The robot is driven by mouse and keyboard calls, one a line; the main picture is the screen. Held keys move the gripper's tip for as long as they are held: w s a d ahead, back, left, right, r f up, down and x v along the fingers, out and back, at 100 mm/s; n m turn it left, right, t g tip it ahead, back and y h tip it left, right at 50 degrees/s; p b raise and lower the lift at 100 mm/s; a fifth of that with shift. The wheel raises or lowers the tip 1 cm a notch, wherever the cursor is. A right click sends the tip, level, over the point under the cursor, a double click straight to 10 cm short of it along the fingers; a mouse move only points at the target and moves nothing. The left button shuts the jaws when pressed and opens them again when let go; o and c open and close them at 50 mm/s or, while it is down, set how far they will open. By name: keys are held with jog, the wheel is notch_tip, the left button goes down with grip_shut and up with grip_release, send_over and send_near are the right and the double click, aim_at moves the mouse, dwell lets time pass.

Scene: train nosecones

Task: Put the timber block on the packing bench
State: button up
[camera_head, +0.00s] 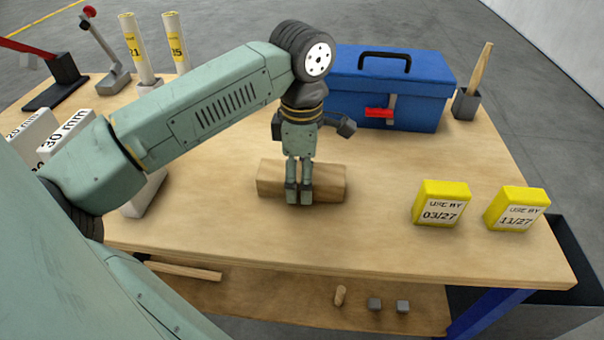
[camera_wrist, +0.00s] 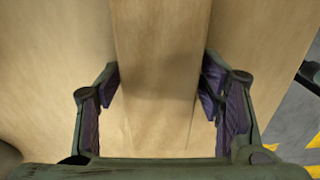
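The timber block (camera_head: 330,181) is a plain brown bar lying lengthwise on the wooden packing bench (camera_head: 376,226), near its middle. My gripper (camera_head: 299,200) points down over the block, with both fingers showing in front of it in the head view. In the wrist view, the block (camera_wrist: 160,45) runs up the picture between the two parted fingers of my gripper (camera_wrist: 160,88). The fingers look close to its long sides, with no clear contact. The gripper looks open. How high the fingertips are above the bench is hard to tell.
A blue toolbox (camera_head: 425,100) stands behind the block. Two yellow dated blocks (camera_head: 441,204) (camera_head: 517,209) stand at the right. A grey holder (camera_head: 465,104) is at the back right. White cylinders (camera_head: 139,50) stand at the back left. Bare bench lies in front and right of the block.

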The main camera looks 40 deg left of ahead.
jog(key=shift+o, duration=0.6)
jog(key=shift+r, duration=0.15)
notch_tip(320, 180, up, 12)
jog(key=b, duration=0.2)
